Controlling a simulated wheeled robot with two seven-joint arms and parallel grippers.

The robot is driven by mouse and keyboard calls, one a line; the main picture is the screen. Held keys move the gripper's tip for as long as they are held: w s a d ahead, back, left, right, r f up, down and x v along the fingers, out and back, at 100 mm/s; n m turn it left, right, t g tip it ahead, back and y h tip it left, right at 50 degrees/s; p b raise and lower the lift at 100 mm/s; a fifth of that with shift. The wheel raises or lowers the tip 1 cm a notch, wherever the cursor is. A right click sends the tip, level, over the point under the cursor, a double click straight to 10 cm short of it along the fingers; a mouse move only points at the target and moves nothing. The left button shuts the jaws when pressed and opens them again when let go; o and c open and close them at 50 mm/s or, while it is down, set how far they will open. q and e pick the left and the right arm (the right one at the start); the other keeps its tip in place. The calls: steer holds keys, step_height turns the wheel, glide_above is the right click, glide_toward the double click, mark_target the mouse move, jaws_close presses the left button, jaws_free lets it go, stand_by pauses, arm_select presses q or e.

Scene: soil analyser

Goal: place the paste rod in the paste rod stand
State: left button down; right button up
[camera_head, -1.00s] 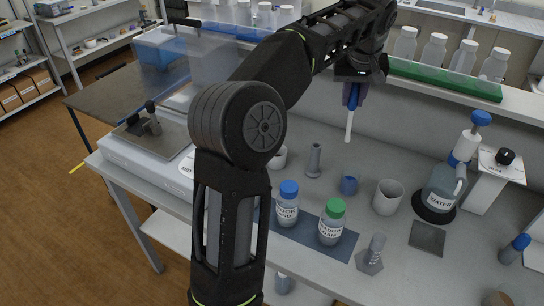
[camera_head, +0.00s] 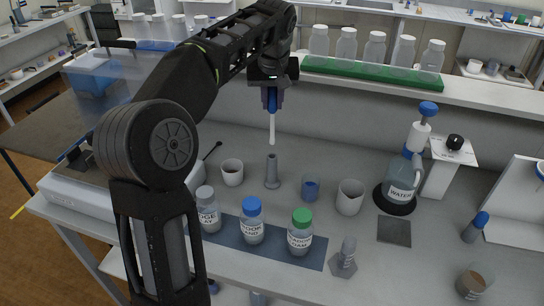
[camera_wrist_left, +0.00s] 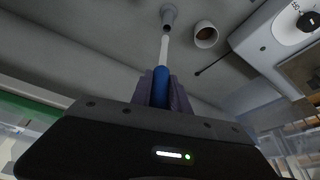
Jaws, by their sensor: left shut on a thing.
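My left gripper (camera_head: 271,98) is shut on the paste rod, which has a blue handle and a white shaft (camera_head: 272,128). The rod hangs nearly upright, tip down. The grey paste rod stand (camera_head: 272,172), a slim tube on a wider foot, stands on the bench just below the tip in the head view. In the left wrist view the blue handle (camera_wrist_left: 160,88) is between the fingers, and the white shaft points toward the stand (camera_wrist_left: 168,16). The tip appears close to the stand's top; the exact gap is hard to tell. My right gripper is not in view.
Labelled bottles (camera_head: 252,222) stand in front on a blue mat. A shelf with a green rack (camera_head: 370,74) runs behind.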

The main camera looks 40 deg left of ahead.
mark_target(272, 143)
arm_select(q)
step_height(272, 143, down, 10)
steer(key=shift+f, duration=0.3)
step_height(272, 143, down, 4)
steer(key=shift+r, duration=0.1)
stand_by(0.4)
steer(key=shift+f, duration=0.2)
steer(key=c, duration=1.3)
jaws_free()
steer(key=shift+o, duration=0.2)
